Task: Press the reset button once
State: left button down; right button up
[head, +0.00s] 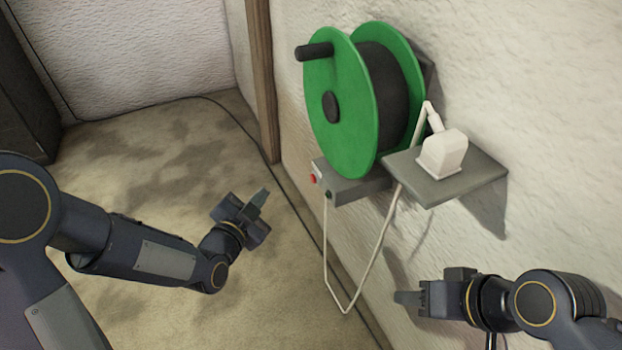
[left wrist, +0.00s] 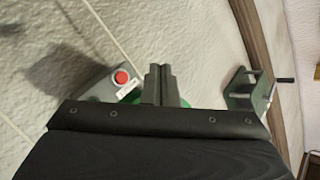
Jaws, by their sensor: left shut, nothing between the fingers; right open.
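The red reset button (head: 313,179) is on the end of a grey box (head: 360,188) mounted on the wall below a green reel. In the left wrist view the red button (left wrist: 121,77) shows clearly, with a white label beside it. My left gripper (head: 264,192) is shut and empty, to the left of the button and apart from it in the head view. Its fingertips (left wrist: 160,70) appear just right of the button in the left wrist view. My right gripper (head: 403,297) is open and empty, low near the wall at the right.
The green reel (head: 340,110) with dark winding and a black handle hangs above the box. A grey shelf (head: 480,180) holds a white plug (head: 442,152). A white cord (head: 372,265) loops below. The floor at left is mostly clear.

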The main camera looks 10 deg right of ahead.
aim_at(314, 178)
pick_arm(q)
jog(key=w+d+p, duration=0.1)
jog(key=w+d, duration=0.1)
jog(key=d, duration=0.6)
jog(key=shift+w, duration=0.3)
jog(key=shift+d, duration=0.1)
jog(key=shift+d, duration=0.15)
dwell(1.6)
jog(key=shift+w+d, duration=0.15)
jog(key=shift+d, duration=0.1)
jog(key=shift+w+d+b, duration=0.15)
jog(key=shift+d+b, duration=0.15)
jog(key=shift+d, duration=0.2)
dwell(0.7)
jog(key=shift+s+a+b, duration=0.3)
jog(key=shift+a+b, duration=0.05)
jog(key=shift+a, duration=0.55)
